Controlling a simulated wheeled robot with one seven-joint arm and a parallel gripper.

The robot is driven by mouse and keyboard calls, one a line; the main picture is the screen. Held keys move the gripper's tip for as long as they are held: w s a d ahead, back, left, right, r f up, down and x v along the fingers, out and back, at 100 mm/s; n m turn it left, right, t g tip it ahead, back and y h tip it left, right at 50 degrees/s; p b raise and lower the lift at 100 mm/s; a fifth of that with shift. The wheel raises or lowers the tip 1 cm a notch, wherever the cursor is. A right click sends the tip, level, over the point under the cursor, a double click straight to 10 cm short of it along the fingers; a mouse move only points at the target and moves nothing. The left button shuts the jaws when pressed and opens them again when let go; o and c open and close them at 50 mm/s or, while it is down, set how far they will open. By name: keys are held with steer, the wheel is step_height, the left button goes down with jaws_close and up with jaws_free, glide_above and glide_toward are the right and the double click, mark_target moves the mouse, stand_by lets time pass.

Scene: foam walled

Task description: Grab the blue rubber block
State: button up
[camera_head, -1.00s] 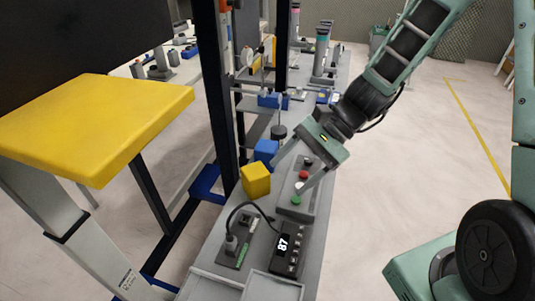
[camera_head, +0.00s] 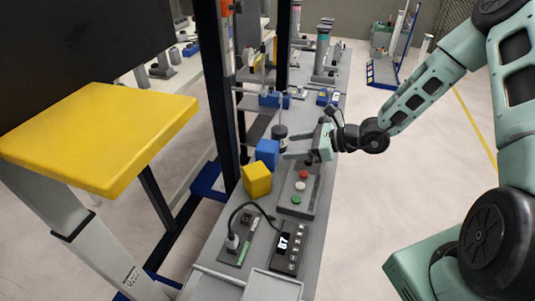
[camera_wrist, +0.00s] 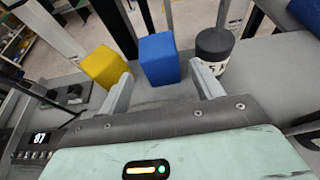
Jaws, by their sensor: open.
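The blue rubber block (camera_head: 267,153) stands on the grey bench, just behind a yellow block (camera_head: 257,180) in the head view. My gripper (camera_head: 285,148) is open and lies low to the right of the blue block, its fingers pointing left toward it. In the wrist view the blue block (camera_wrist: 159,59) is ahead, between the lines of the two open fingers (camera_wrist: 163,90) and beyond their tips. The yellow block (camera_wrist: 104,66) stands close on its left, partly behind the left finger. Nothing is held.
A dark cylindrical weight (camera_wrist: 214,48) stands right of the blue block in the wrist view, near the right finger. A button box (camera_head: 299,188) and a meter reading 87 (camera_head: 287,247) are on the bench nearer the camera. A black upright post (camera_head: 215,100) stands left of the bench.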

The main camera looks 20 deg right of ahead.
mark_target(277, 149)
steer(key=p+x, duration=0.1)
steer(key=x, duration=0.7)
steer(key=shift+a+f+p, duration=0.2)
steer(key=shift+p, duration=0.15)
steer(key=c, duration=0.9)
